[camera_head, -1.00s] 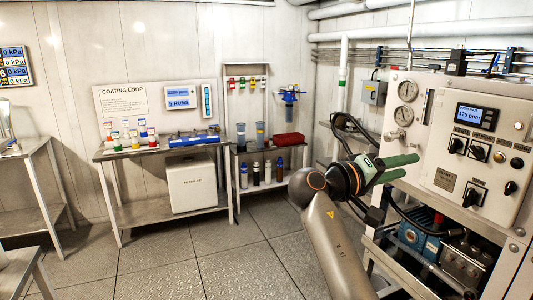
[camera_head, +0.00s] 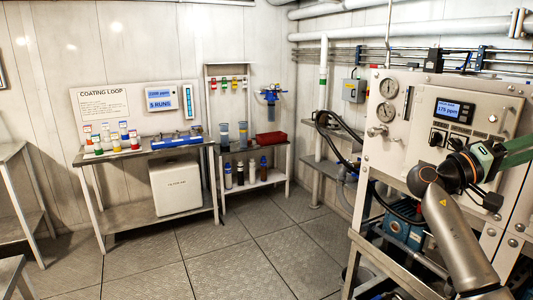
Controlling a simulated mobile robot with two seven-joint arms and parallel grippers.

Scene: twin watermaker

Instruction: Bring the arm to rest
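My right arm comes in from the lower right, in front of the panel machine. Its grey forearm leads up to a dark wrist, and my green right gripper (camera_head: 515,150) points to the right. The gripper lies in front of the lower right of the control panel (camera_head: 410,135). Its tips reach the right edge of the picture, so its opening cannot be made out. No held object shows. My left gripper is not in view.
The panel machine with gauges, knobs and a 175 ppm display (camera_head: 455,110) stands close behind my arm. A blue pump (camera_head: 404,230) sits under it. A bench (camera_head: 130,157) with coloured bottles and a shelf with a red tray (camera_head: 271,139) stand at the back. The middle floor is clear.

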